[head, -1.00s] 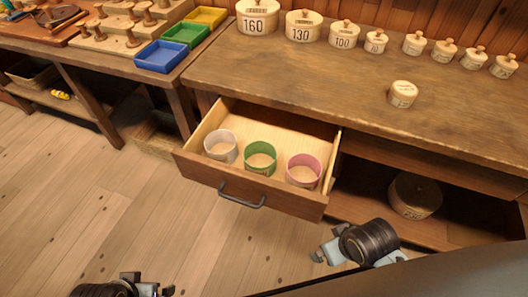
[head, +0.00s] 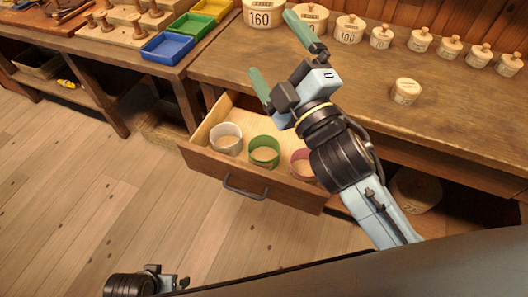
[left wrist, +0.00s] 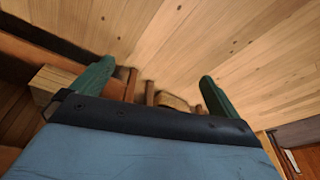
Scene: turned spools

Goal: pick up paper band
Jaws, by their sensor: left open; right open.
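Three paper bands stand in the open drawer (head: 262,189) in the head view: a white band (head: 226,139) at left, a green band (head: 264,152) in the middle and a pink band (head: 302,166) at right. My right arm partly hides the pink band. My right gripper (head: 271,43) is open and empty; in the picture it lies over the bench edge, beyond the bands. My left gripper shows only partly at the bottom left of the head view. In the left wrist view my left gripper (left wrist: 156,70) is open, with nothing between its fingers.
A small lidded box (head: 405,91) stands alone nearer the front. Blue (head: 166,47), green (head: 190,26) and yellow (head: 212,9) trays sit at left. A larger box (head: 415,190) is under the bench.

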